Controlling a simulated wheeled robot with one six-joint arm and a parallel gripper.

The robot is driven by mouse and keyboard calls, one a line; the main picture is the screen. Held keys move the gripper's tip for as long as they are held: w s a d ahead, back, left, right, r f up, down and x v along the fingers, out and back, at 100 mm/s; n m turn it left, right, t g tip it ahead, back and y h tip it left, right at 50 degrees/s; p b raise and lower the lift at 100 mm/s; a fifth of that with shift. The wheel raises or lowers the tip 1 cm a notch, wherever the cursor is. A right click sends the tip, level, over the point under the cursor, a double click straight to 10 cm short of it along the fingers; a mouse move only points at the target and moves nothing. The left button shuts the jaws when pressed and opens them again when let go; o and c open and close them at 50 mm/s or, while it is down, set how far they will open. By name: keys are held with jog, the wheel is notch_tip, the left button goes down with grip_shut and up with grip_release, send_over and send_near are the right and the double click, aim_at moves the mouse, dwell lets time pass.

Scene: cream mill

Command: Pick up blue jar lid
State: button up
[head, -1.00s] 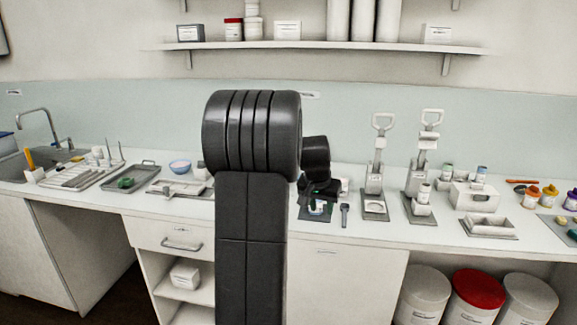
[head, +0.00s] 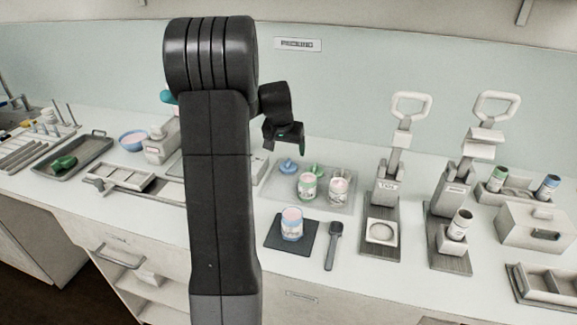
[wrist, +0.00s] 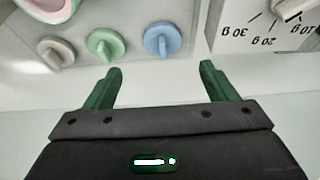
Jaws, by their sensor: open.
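The blue jar lid (head: 289,165) lies at the back left of a pale tray on the counter. In the wrist view the blue lid (wrist: 162,40) is a round disc with an upright grip, just beyond and roughly midway between my fingertips. My gripper (head: 287,146) is above the back of the tray, its green fingers (wrist: 159,68) spread apart with nothing between them. A green lid (wrist: 105,45) and a cream lid (wrist: 55,52) sit in a row left of the blue one. The blue-banded open jar (head: 291,224) stands on a dark mat in front of the tray.
The tray (head: 272,192) also holds a green jar (head: 308,187) and a cream jar (head: 339,191). A dial marked in grams (wrist: 262,30) is right of the blue lid in the wrist view. A dark scoop (head: 334,245) lies near the mat. Two lever presses stand right.

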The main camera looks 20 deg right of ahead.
aim_at(288, 161)
jog(key=x, duration=0.2)
jog(key=shift+w+d+f, duration=0.15)
jog(key=shift+w, duration=0.15)
jog(key=shift+f+p, duration=0.3)
jog(key=shift+f, duration=0.45)
jog(key=shift+p+x, duration=0.45)
jog(key=shift+x, duration=1.7)
jog(key=c, duration=1)
